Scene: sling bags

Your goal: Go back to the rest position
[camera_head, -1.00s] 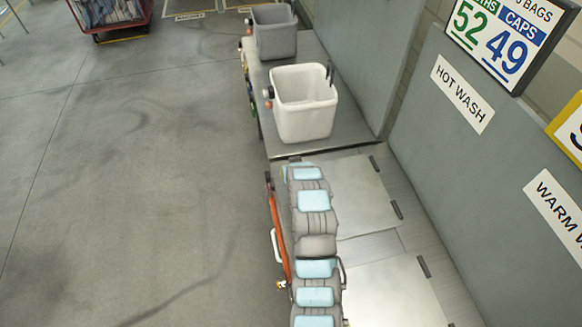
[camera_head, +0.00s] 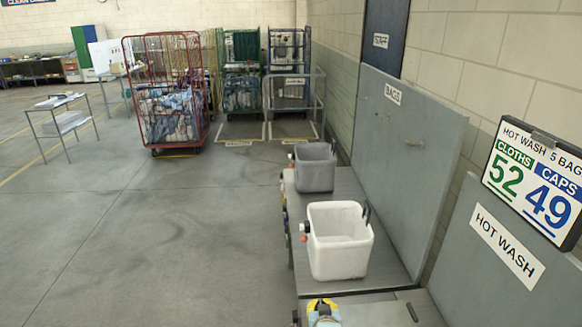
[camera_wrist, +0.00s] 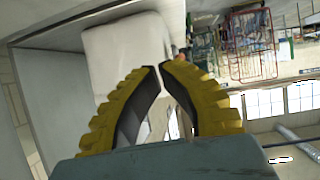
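My gripper (camera_wrist: 160,66) has two ridged yellow fingers with dark inner faces. In the wrist view its fingertips come together with only a thin gap, and nothing is held between them. The wrist picture is turned over, with windows at the bottom. A white bin (camera_wrist: 125,55) shows beyond the fingertips, apart from them as far as I can tell. In the head view only a small yellow and blue piece of my arm shows at the bottom edge; the rest is out of frame.
The white bin (camera_head: 338,255) and a grey bin (camera_head: 314,172) stand on a grey bench (camera_head: 385,250) along tall grey panels (camera_head: 400,150). A red cage trolley (camera_head: 150,95) and green and blue cages stand behind. A small table (camera_head: 60,103) is at left. The floor left of the bench is clear.

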